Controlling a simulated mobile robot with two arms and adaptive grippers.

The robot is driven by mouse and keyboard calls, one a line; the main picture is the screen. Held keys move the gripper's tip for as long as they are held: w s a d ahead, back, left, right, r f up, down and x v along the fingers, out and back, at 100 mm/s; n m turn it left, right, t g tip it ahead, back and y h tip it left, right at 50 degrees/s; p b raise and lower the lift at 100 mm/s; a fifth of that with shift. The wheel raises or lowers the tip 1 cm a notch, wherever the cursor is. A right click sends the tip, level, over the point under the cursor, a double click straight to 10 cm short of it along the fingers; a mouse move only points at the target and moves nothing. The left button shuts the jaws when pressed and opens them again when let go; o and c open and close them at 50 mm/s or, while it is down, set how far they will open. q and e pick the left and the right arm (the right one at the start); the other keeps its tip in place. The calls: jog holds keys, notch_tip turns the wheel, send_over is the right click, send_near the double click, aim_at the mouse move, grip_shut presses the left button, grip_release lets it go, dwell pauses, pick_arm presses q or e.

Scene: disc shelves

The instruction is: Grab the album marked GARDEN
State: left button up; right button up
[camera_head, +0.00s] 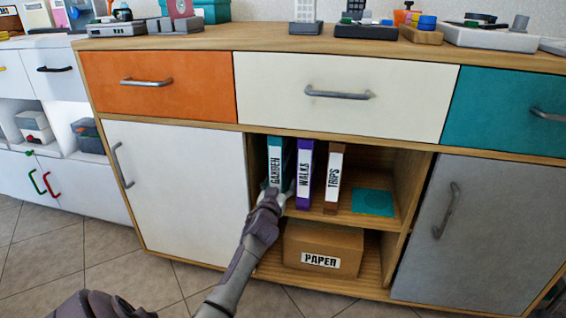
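The album marked GARDEN (275,160) stands upright at the left end of the upper compartment, with a teal top and a white label on its spine. Albums marked WALKS (305,172), purple, and TRIPS (333,178), red-brown, stand to its right. My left gripper (274,191) is at the lower part of the GARDEN spine, its fingers apart, one on each side of it. I cannot tell whether the fingers touch the album. The gripper hides the album's lower end. My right gripper is not in view.
A teal square (373,202) lies on the shelf right of TRIPS. A box marked PAPER (322,248) sits in the compartment below. A white door (180,190) and a grey door (483,235) flank the opening. Drawers run above it, with several objects on the cabinet top.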

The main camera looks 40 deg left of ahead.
pick_arm(q)
grip_shut()
jog(key=shift+r, duration=0.35)
jog(key=shift+f, duration=0.1)
dwell(0.3)
